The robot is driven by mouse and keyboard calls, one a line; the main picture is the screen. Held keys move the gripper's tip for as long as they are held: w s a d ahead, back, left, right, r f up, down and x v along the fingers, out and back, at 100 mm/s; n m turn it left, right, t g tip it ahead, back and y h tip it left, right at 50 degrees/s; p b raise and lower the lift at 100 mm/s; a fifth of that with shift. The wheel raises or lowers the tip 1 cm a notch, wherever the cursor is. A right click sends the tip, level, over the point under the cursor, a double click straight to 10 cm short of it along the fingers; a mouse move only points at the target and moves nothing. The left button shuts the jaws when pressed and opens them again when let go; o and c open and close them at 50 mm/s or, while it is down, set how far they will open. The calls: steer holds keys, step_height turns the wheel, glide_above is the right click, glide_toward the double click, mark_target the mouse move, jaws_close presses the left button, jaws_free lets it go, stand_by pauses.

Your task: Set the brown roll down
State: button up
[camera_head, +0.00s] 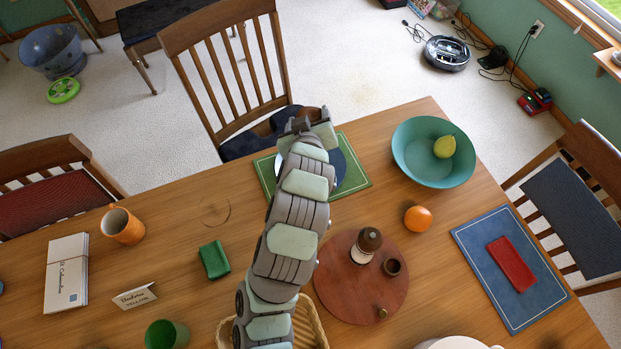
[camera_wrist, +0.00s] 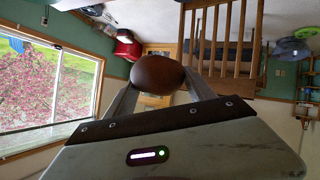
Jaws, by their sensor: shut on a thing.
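The brown roll (camera_wrist: 158,75) is held between the two fingers of my gripper (camera_wrist: 160,84) in the wrist view. In the head view my gripper (camera_head: 308,118) is at the far side of the table, over the back edge of the green placemat (camera_head: 355,178); the roll (camera_head: 310,112) shows only partly beyond it. A blue plate (camera_head: 346,171) lies on that placemat, largely hidden by my arm. A wicker basket (camera_head: 309,326) stands at the near edge, partly behind my arm; its contents are hidden.
A teal bowl (camera_head: 420,170) with a yellow-green fruit stands right of the placemat, near an orange (camera_head: 417,219). A round wooden board (camera_head: 335,292) carries a grinder and small pots. A green block (camera_head: 214,260) lies to the left. A wooden chair (camera_head: 225,75) stands behind my gripper.

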steer(key=shift+w+f+b, duration=0.35)
steer(key=shift+b, duration=0.1)
step_height(320, 180, down, 20)
steer(key=shift+r+b, duration=0.2)
steer(key=shift+b, duration=0.65)
steer(key=shift+f, duration=0.2)
steer(key=o, duration=1.4)
steer(key=shift+w, duration=0.1)
steer(key=shift+c, duration=0.2)
steer(key=shift+s+a+r, duration=0.1)
steer(key=shift+s+r, duration=0.1)
steer(key=p+v, duration=0.1)
steer(key=v, duration=1)
steer(key=shift+s+r, duration=0.15)
steer(key=shift+s, duration=0.2)
